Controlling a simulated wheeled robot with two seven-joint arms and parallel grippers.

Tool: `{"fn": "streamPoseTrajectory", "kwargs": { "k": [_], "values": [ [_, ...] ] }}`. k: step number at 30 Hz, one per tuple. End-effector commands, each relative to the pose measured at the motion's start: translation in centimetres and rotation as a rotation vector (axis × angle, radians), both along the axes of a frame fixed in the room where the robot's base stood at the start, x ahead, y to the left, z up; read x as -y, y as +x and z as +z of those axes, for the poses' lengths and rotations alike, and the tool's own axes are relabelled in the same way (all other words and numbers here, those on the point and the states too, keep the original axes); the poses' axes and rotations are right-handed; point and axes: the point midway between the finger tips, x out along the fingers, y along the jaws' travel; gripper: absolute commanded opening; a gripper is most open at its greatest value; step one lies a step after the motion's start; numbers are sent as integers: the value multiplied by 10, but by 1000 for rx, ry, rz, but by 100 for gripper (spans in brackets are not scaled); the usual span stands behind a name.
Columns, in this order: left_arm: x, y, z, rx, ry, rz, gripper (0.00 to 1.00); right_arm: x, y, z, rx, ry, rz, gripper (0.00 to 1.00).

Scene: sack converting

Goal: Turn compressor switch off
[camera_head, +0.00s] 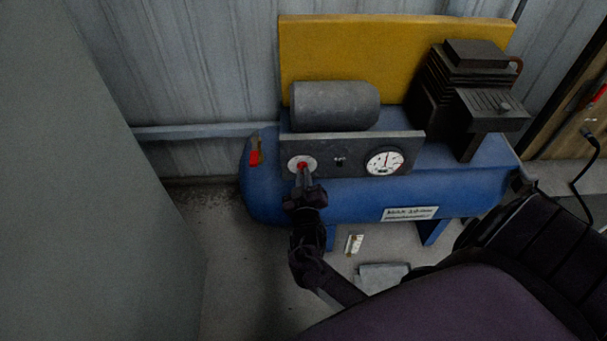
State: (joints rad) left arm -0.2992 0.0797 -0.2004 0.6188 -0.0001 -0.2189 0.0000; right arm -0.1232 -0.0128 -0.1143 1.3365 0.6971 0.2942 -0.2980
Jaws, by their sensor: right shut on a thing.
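The compressor (350,195) has a blue tank, a grey motor and a dark pump head, with a yellow guard behind. On its grey front panel (350,144) is a round white dial with a red switch (301,165) at the left end. My right gripper (303,176) is at this switch, shut on it, and its fingers cover the lower part of the dial. The switch's exact angle is too small to read. A white gauge (384,162) with a red needle sits at the panel's right end. My left gripper is not in view.
A red-handled valve (255,153) is at the tank's left end. A large grey-green surface (90,190) stands close on the left. A small white item (354,243) and a grey plate (383,276) lie on the floor. A corrugated wall (180,80) is behind.

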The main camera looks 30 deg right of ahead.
Motion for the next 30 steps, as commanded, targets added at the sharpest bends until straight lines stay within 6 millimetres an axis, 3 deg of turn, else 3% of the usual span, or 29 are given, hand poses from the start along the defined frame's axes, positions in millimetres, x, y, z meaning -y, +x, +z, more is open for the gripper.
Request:
{"fn": "streamPoseTrajectory", "kwargs": {
  "k": [17, 18, 23, 30],
  "values": [
    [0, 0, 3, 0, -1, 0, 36, 0, 0, -1, -22, -33, 0, 0],
    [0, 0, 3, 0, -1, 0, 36, 0, 0, -1, -22, -33, 0, 10],
    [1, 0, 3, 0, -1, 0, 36, 0, 0, -1, -21, -32, 0, 31],
    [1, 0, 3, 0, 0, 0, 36, 0, 0, 0, -19, -32, 0, 31]
  ]
}}
